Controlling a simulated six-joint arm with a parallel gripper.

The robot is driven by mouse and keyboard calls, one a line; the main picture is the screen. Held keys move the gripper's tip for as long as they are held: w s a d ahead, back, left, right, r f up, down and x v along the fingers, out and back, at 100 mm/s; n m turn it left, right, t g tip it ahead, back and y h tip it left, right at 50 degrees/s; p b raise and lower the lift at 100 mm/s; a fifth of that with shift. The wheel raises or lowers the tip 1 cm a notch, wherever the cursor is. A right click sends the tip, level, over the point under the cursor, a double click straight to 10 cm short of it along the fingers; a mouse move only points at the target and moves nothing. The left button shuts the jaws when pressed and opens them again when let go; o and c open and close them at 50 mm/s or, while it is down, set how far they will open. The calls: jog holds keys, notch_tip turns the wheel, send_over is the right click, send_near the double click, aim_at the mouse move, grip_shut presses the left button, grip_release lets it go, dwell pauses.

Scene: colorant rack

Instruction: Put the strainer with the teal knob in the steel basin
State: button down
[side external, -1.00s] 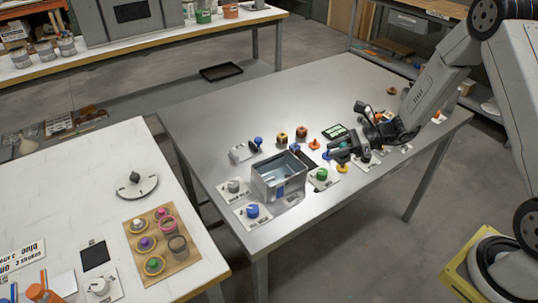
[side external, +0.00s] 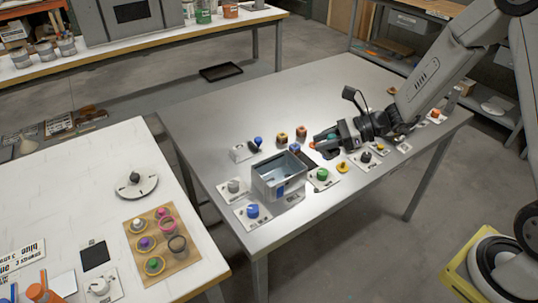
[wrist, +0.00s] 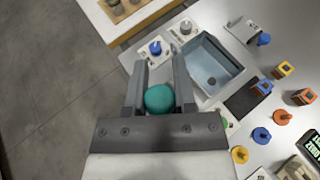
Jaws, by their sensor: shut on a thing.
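The strainer's teal knob (wrist: 159,99) is between the two fingers of my gripper (wrist: 159,82) in the wrist view; the rest of the strainer is hidden. In the side view my gripper (side external: 325,141) is shut on it and appears held above the table, right of and behind the basin. The steel basin (side external: 265,186) is an open, empty-looking box near the table's front edge. In the wrist view the basin (wrist: 212,66) lies ahead and right of the fingers, with a dark drain spot in its floor.
Green-knobbed (side external: 322,175), blue-knobbed (side external: 252,211) and grey-knobbed (side external: 233,186) pieces stand on plates close around the basin. A yellow-knobbed piece (side external: 343,168) is right. The table's back left is clear.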

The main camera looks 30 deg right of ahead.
jog(key=w+a+f, duration=0.1)
jog(key=w+f, duration=0.8)
jog(key=w, duration=0.4)
jog(key=shift+w+f, duration=0.2)
jog(key=shift+w+f, duration=0.15)
jog(key=shift+f, duration=0.75)
jog(key=shift+w+f, duration=0.1)
jog(key=shift+f, duration=0.8)
jog(key=shift+f, duration=0.6)
jog(key=shift+c, duration=2.2)
grip_release()
